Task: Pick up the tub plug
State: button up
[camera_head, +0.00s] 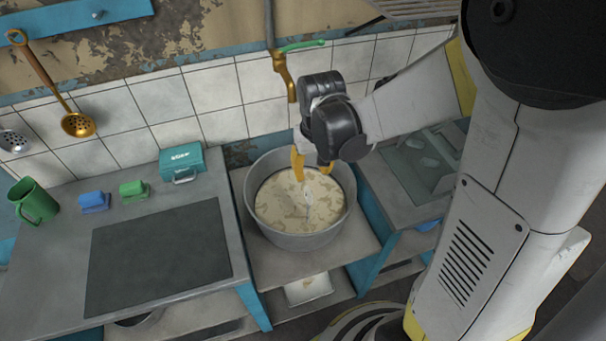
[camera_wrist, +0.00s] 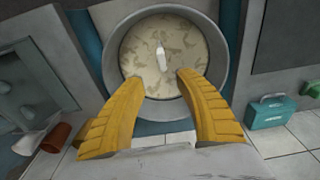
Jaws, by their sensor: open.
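A round grey metal tub (camera_head: 248,205) holds a cream liquid with darker patches. A slim whitish piece, which looks like the tub plug (camera_wrist: 160,57), stands up near the middle of the liquid. It shows smaller in the head view (camera_head: 308,198); its lower end is hidden by the liquid. My gripper (camera_head: 311,166) is above the back part of the tub, with its yellow fingers pointing down. In the wrist view its fingers (camera_wrist: 160,79) are spread wide and empty, with the plug beyond the gap between the tips.
A tap (camera_head: 280,66) with a green handle is behind the tub, close to my wrist. A sink unit (camera_head: 415,165) stands right.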

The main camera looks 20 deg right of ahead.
aim_at(309, 191)
jog(key=f, duration=0.1)
jog(key=f+b, duration=0.1)
jog(key=f, duration=0.2)
jog(key=shift+s+a+f+b, duration=0.1)
jog(key=shift+a+f+b, duration=0.15)
jog(key=shift+b, duration=0.1)
jog(key=f+b, duration=0.1)
jog(key=f, duration=0.1)
jog(key=f+b, duration=0.1)
jog(key=f, duration=0.1)
jog(key=w+f+b, duration=0.1)
jog(key=f, duration=0.1)
jog(key=shift+r, duration=0.15)
grip_shut()
